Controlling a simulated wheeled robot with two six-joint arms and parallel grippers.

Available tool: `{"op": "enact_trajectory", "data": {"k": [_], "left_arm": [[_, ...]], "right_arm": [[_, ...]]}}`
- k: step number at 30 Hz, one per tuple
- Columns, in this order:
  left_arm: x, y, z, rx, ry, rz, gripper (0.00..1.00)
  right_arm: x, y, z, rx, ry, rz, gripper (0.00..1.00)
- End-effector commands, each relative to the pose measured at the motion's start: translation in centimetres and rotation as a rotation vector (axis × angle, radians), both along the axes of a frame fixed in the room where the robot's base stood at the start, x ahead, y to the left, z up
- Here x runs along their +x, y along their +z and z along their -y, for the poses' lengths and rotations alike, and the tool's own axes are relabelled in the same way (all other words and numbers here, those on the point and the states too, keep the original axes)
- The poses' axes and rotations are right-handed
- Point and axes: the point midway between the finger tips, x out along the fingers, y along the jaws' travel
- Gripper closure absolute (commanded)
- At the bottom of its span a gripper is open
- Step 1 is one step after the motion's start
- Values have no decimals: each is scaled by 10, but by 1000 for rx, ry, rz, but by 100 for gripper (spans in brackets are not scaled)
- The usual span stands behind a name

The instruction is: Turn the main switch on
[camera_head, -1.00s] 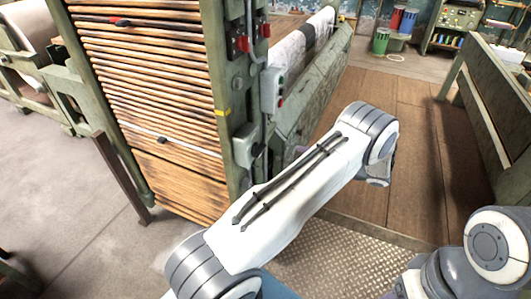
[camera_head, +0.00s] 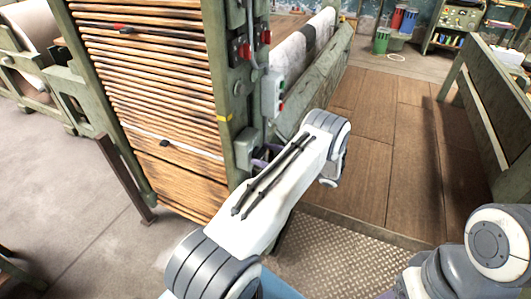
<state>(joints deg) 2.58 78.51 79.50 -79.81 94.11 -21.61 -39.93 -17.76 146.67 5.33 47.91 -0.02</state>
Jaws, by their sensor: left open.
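A grey switch box (camera_head: 245,148) is mounted low on the green post of the wooden-slatted frame. It is probably the main switch; its lever position cannot be made out. My left gripper (camera_head: 267,153) shows only as a small purple and dark patch just right of the box, mostly hidden behind my white left forearm. Its jaws are open. It is close beside the box; whether it touches cannot be told. Higher on the post are red switches (camera_head: 243,51) and a grey button box (camera_head: 272,93) with green and red buttons. My right gripper is not in view.
The slatted wooden frame (camera_head: 150,100) fills the left and centre. A metal tread plate (camera_head: 335,250) and brown floor panels (camera_head: 385,150) lie open to the right. A green rail frame (camera_head: 480,110) stands at the far right.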

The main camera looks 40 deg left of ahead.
Motion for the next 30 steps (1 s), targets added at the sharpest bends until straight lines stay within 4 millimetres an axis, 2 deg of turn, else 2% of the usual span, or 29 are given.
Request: {"op": "enact_trajectory", "data": {"k": [8,11,13,14,23,30], "left_arm": [[-1,-1,-2,0,-1,0,0],[0,0,-2,0,-1,0,34],[0,0,-2,0,-1,0,61],[0,0,-2,0,-1,0,69],[0,-1,-1,-9,-1,-38,68],[1,-2,-1,-41,-1,-172,68]], "right_arm": [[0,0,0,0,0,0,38],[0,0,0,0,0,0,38],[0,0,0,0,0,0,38],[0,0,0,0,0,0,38],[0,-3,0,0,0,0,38],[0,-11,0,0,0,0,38]]}}
